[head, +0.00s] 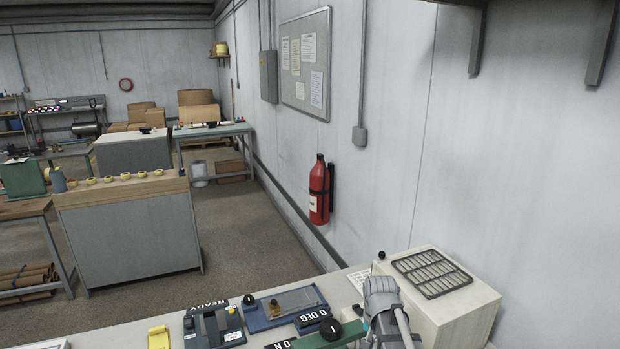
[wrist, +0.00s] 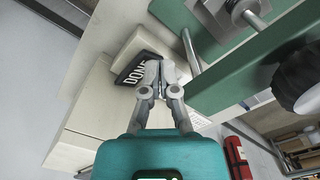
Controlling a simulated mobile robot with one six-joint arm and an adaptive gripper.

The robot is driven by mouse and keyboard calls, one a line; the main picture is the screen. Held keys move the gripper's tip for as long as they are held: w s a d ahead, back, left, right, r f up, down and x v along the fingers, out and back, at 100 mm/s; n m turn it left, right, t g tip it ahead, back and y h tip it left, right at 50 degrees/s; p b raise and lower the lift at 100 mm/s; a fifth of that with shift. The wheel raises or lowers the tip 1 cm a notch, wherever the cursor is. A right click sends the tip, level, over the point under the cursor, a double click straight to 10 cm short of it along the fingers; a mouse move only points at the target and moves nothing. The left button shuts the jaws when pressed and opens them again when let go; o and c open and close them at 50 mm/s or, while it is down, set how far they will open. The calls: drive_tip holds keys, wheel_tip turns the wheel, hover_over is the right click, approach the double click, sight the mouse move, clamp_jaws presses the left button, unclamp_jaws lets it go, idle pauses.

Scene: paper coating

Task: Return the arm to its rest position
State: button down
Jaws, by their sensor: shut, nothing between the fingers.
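My gripper (wrist: 153,82) shows in the wrist view with its two grey fingers shut together and nothing between them. Its fingertips are in front of a black sign (wrist: 138,72) whose visible letters appear to read DONE, on a cream block. I cannot tell whether they touch it. In the head view a grey part of my arm (head: 382,295) is at the bottom, beside the cream box with a dark grille (head: 433,272). The fingers cannot be made out in that view.
A green machine frame (wrist: 255,70) with a metal rod and dark knob is close to the gripper's right. The bench holds a blue device (head: 285,305), a READY-labelled unit (head: 213,328) and a yellow item (head: 158,338). A fire extinguisher (head: 319,190) hangs on the wall.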

drive_tip(key=s+f+n+b, duration=0.4)
drive_tip(key=s+f, duration=0.1)
drive_tip(key=s, duration=0.3)
drive_tip(key=shift+s+f+n, duration=0.3)
drive_tip(key=shift+s, duration=0.1)
drive_tip(key=c, duration=0.6)
unclamp_jaws()
